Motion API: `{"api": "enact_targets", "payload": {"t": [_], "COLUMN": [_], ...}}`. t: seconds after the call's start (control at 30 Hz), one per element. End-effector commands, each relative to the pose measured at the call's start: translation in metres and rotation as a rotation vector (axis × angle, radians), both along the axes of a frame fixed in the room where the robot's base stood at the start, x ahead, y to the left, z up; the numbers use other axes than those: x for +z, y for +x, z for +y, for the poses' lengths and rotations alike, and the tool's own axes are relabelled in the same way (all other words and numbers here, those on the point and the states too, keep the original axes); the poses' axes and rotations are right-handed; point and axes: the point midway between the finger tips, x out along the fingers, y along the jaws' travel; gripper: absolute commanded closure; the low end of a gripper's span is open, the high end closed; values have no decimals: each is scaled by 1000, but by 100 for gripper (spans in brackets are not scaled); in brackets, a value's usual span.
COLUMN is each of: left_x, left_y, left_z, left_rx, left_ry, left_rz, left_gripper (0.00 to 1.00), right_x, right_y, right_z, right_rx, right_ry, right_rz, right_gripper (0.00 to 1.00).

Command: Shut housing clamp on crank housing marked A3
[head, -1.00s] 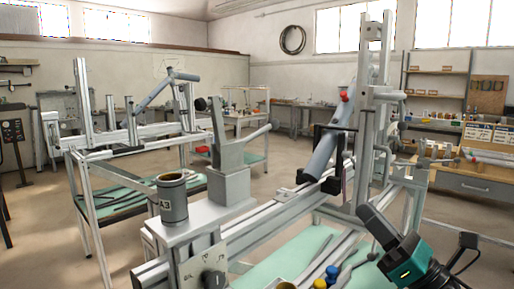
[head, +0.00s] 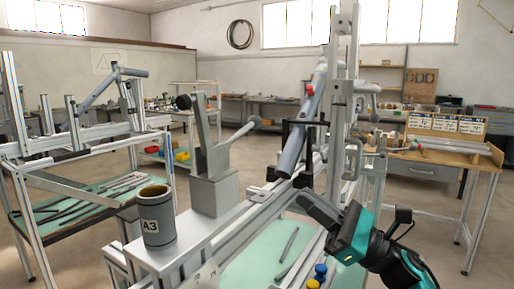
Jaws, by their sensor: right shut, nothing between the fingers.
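The crank housing (head: 157,226) is a grey upright cylinder with an A3 label and a tan rim, standing on a light plate at the near end of the jig. The housing clamp (head: 213,180) stands just behind and right of it on a grey block. Its arm stands up, with a black tip (head: 184,102) high above and apart from the housing, and its grey handle (head: 243,131) points up right. My right gripper (head: 304,203) is shut and empty, to the right of the clamp and apart from it. My left gripper is out of view.
The jig's upright post (head: 339,110) and a slanted grey tube (head: 300,130) stand behind my right gripper. Blue and yellow knobs (head: 318,276) sit low in front. A second frame stand (head: 85,140) is at the left. The space between clamp and gripper looks clear.

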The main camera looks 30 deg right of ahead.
Motion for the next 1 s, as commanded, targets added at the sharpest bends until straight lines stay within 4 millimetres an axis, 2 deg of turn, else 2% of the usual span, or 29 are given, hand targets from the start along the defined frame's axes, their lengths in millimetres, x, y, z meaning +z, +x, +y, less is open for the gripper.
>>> {"api": "enact_targets", "payload": {"t": [0.27,0.7,0.8,1.0], "left_x": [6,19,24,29], "left_y": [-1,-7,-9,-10], "left_z": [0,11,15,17], "left_rx": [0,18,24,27], "left_ry": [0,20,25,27], "left_rz": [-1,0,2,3], "left_gripper": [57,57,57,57], "right_x": [11,63,77,91], "right_y": [10,66,65,66], "right_z": [9,57,62,67], "right_rx": [3,2,2,1], "right_ry": [2,0,-1,1], "right_rz": [-2,-2,0,1], "right_gripper": [100,100,100,100]}}
